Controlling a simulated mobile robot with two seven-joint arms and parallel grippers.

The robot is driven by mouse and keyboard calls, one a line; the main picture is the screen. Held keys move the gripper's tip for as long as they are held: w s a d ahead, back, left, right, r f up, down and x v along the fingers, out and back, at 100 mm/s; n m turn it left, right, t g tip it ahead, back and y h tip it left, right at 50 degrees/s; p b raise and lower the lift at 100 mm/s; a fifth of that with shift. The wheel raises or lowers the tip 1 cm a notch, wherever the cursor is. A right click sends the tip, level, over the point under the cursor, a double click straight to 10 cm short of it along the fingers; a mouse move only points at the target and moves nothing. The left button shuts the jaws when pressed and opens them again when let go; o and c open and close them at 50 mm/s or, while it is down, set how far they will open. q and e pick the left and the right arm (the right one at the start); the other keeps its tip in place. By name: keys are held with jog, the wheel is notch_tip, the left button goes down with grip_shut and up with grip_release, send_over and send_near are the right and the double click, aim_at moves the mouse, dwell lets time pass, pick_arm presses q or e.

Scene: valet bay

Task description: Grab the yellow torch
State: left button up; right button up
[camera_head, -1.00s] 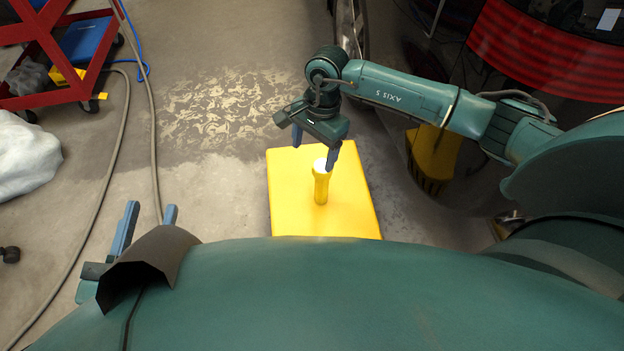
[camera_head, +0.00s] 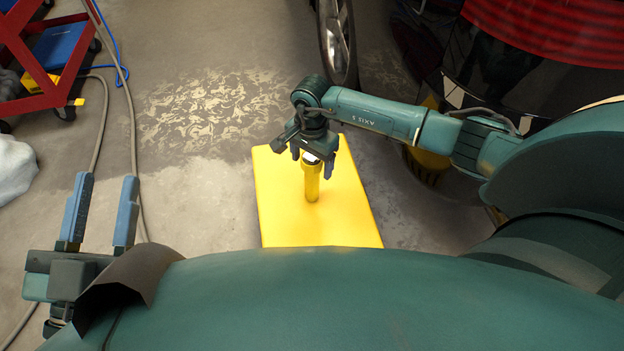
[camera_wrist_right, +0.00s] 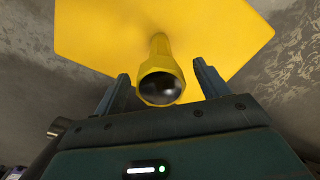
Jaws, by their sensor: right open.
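The yellow torch (camera_head: 312,184) stands upright on a yellow platform (camera_head: 346,212), its lens end up. My right gripper (camera_head: 311,166) is open right above and around the torch's head in the head view. In the right wrist view the torch (camera_wrist_right: 160,82) shows its dark lens between the two spread fingers (camera_wrist_right: 160,85), with a gap on each side. My left gripper (camera_head: 103,208) is open and empty at the lower left, away from the platform.
A red cart (camera_head: 38,62) with a blue item stands at the upper left, with hoses (camera_head: 122,110) on the floor beside it. A car wheel (camera_head: 337,38) is behind the platform.

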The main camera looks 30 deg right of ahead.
jog(key=shift+f, duration=0.6)
jog(key=shift+c, duration=0.5)
jog(key=shift+r, duration=0.1)
jog(key=c, duration=1.4)
